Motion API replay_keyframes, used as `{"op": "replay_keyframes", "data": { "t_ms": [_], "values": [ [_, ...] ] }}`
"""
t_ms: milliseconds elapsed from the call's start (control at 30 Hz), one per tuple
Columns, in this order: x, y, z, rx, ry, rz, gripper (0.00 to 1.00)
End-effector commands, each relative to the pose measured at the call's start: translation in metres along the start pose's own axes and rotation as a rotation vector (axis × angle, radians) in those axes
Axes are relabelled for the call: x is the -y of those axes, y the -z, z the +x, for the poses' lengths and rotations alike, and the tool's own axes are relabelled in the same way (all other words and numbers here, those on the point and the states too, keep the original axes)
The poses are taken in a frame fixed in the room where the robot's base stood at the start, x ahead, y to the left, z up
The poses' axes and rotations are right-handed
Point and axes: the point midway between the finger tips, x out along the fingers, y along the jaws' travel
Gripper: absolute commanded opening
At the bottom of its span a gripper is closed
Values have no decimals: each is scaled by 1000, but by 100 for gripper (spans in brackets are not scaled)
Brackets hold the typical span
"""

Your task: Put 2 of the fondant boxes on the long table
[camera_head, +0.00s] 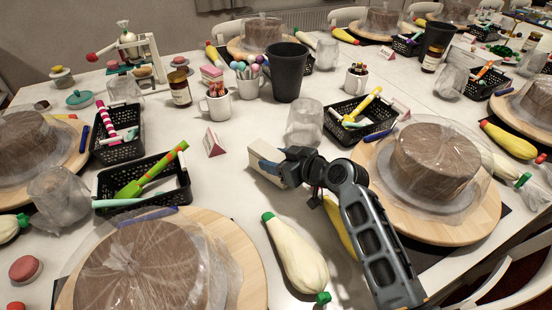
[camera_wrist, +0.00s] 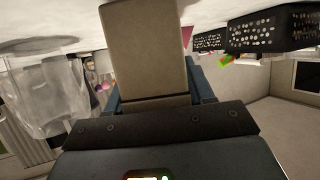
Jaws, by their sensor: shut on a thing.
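My gripper (camera_head: 268,165) is over the middle of the long white table (camera_head: 232,195). It is shut on a plain beige box (camera_head: 256,163), likely a fondant box. In the wrist view the beige box (camera_wrist: 146,45) stands out between the blue fingers of my gripper (camera_wrist: 155,98). The box is at or just above the tabletop; I cannot tell whether it touches. No other beige box is clearly seen.
A clear plastic cup (camera_head: 304,123) stands just behind my gripper. Bare table shows left of the box.

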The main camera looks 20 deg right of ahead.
Motion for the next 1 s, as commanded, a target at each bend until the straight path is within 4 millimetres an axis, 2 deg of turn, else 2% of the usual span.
{"op": "replay_keyframes", "data": {
  "t_ms": [900, 933, 1000],
  "values": [
    [0, -9, 4, -3, -1, -1, 0],
    [0, -9, 4, -3, -1, -1, 53],
    [0, -8, 4, -2, -1, -1, 60]
  ]
}}
